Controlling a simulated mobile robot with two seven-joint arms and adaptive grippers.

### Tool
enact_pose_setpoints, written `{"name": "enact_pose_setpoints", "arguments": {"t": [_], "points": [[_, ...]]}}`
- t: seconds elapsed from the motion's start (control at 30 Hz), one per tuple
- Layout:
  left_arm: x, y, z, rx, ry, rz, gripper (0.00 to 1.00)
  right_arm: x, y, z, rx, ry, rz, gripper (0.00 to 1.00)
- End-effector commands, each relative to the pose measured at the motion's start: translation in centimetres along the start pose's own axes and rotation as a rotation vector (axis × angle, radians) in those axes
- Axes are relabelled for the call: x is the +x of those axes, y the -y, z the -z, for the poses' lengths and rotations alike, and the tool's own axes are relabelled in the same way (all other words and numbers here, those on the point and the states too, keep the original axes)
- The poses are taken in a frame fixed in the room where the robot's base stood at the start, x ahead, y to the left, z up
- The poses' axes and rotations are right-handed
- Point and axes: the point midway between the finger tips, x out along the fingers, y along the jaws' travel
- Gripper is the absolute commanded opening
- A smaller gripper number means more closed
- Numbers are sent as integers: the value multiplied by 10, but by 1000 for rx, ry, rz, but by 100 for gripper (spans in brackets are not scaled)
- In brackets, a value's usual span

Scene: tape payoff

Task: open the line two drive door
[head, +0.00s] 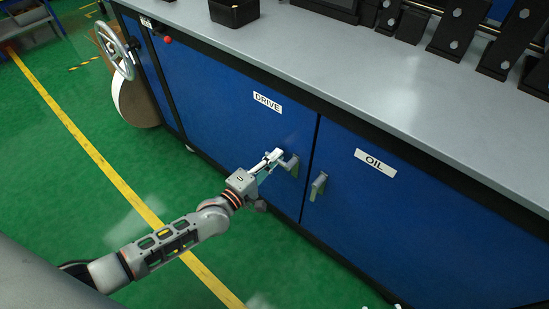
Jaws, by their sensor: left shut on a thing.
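The blue drive door (225,115) with its white DRIVE label (267,103) is in the front of the machine cabinet. It looks closed, flush with the front. Its grey handle (291,166) is at the door's right edge. My left gripper (275,160) reaches in from the left and is shut on the handle. The fingers hide part of the handle.
The blue oil door (400,210) with its own handle (318,186) is just right of the drive door. A handwheel (114,48) sticks out at the cabinet's left end. The green floor (110,165) in front is clear, with a yellow line (90,150).

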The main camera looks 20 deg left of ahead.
Motion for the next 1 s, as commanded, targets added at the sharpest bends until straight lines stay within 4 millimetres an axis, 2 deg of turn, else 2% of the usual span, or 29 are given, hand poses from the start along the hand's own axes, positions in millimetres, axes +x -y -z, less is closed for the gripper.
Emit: {"name": "enact_pose_setpoints", "arguments": {"t": [0.23,0.47,0.77,1.0], "points": [[-9,1,4,4,11,1,0,2,0,1,0,-4,0,40],[-50,1,11,11,69,4,0,3,1,2,3,-8,2,40],[-128,-1,27,5,108,11,0,2,-3,15,-4,-27,-5,40],[-196,0,50,4,107,15,0,0,-3,-3,-11,11,-6,40]]}}
